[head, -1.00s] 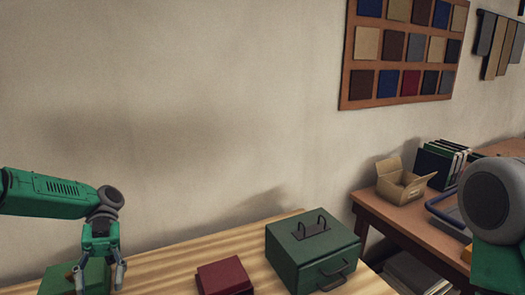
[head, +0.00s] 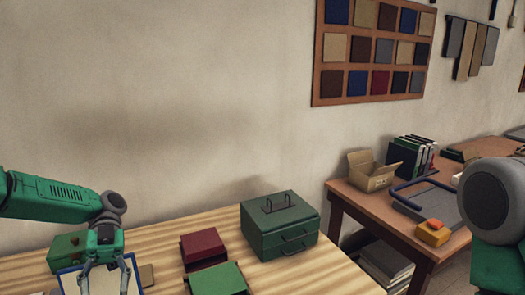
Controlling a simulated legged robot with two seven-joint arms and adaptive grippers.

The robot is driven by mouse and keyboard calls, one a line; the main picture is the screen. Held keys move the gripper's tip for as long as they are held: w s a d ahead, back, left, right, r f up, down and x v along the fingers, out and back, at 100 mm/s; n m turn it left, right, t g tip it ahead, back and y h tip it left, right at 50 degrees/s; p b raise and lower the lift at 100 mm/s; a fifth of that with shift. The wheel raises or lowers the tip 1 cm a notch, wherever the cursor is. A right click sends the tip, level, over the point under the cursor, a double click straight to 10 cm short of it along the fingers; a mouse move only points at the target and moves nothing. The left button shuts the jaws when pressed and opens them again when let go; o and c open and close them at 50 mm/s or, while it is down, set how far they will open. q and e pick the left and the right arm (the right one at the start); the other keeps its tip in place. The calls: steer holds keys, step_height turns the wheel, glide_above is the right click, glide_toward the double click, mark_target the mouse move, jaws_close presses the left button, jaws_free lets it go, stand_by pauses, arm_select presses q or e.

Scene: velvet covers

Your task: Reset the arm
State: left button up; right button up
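My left arm comes in from the left in the head view. Its gripper (head: 104,277) points down over the wooden table, in front of a blue-edged board with a pale sheet (head: 72,286). Its fingers are spread apart, and I see nothing between them that it grips. Part of my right arm shows at the right edge; its gripper is out of the picture.
On the light wood table (head: 330,275) are a green box (head: 66,246), a dark red box (head: 203,246), a green box in front (head: 219,279) and a green drawer chest (head: 280,228). A brown side table (head: 365,207) holds a cardboard box (head: 371,176).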

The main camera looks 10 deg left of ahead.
arm_select(q)
steer(key=s+d+f+n+t+y, duration=0.1)
steer(key=s+d+f+n+t, duration=0.1)
steer(key=s+d+f+n, duration=0.45)
steer(key=s+d+f+n+t+y, duration=0.2)
steer(key=d+f+n, duration=0.15)
steer(key=f, duration=0.55)
steer(key=s+d+f+n+t+y, duration=0.1)
steer(key=s+d+f+n+t, duration=0.25)
steer(key=s+f+n, duration=0.35)
steer(key=s+a+f+n+t+y, duration=0.2)
steer(key=s+a+n+t+y, duration=0.3)
steer(key=a+n, duration=0.4)
step_height(320, 180, down, 13)
steer(key=h+b, duration=0.1)
steer(key=b, duration=1.2)
steer(key=shift+w+d+f+t, duration=0.2)
steer(key=shift+w+d+t, duration=0.15)
steer(key=shift+w+t, duration=0.1)
arm_select(e)
step_height(320, 180, down, 14)
steer(key=shift+w+r, duration=0.25)
